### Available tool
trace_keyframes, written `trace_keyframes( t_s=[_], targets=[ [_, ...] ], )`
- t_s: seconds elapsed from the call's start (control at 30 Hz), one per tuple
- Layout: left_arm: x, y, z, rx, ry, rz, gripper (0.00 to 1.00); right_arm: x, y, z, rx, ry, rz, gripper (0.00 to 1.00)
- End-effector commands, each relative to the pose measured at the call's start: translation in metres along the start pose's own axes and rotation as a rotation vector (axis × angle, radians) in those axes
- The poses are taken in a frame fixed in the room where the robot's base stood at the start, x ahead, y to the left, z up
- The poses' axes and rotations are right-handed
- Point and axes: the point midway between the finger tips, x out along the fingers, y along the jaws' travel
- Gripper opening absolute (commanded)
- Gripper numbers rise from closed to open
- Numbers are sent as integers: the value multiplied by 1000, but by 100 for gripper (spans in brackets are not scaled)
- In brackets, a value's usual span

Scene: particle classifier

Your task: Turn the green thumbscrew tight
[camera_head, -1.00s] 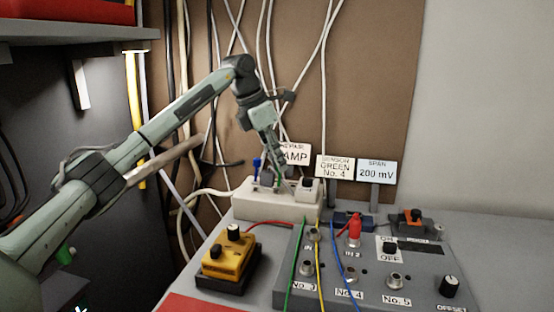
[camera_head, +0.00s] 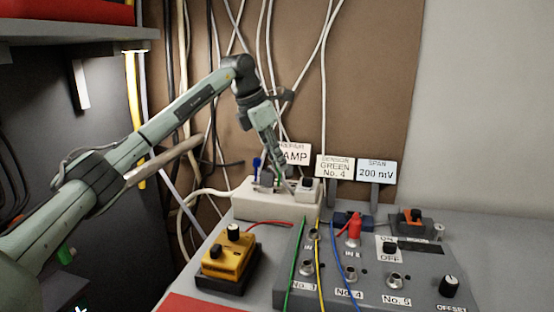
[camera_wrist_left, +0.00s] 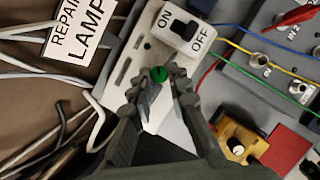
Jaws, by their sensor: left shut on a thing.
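The green thumbscrew (camera_wrist_left: 159,74) shows as a round green top between my left fingertips in the left wrist view. It sits on the white box (camera_wrist_left: 137,54), beside a switch marked ON and OFF. My left gripper (camera_wrist_left: 158,84) is shut on the thumbscrew, pointing down at it. In the head view the left gripper (camera_head: 277,182) stands over the white box (camera_head: 270,207) and mostly hides the thumbscrew. A blue thumbscrew (camera_head: 257,163) stands just left of the gripper. My right gripper is not in view.
A yellow box (camera_head: 228,256) with black knobs stands in front of the white box. A grey panel (camera_head: 430,275) with sockets and a red plug (camera_head: 354,229) lies to the right. Signs (camera_head: 334,167) stand behind. Green, yellow and blue wires cross the panel.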

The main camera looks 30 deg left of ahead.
Motion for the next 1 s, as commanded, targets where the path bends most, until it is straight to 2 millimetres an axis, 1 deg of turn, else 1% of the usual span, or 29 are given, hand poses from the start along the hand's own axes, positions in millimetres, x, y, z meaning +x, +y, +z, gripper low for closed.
trace_keyframes(
  t_s=[0.57,0.6,0.73,1.0],
  targets=[
    [0,0,0,-1,1,1,0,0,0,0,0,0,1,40],
    [0,0,0,-1,1,1,22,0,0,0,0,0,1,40],
    [0,0,0,-1,0,1,38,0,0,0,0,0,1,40],
    [0,0,0,0,0,0,38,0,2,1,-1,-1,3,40]
  ],
)
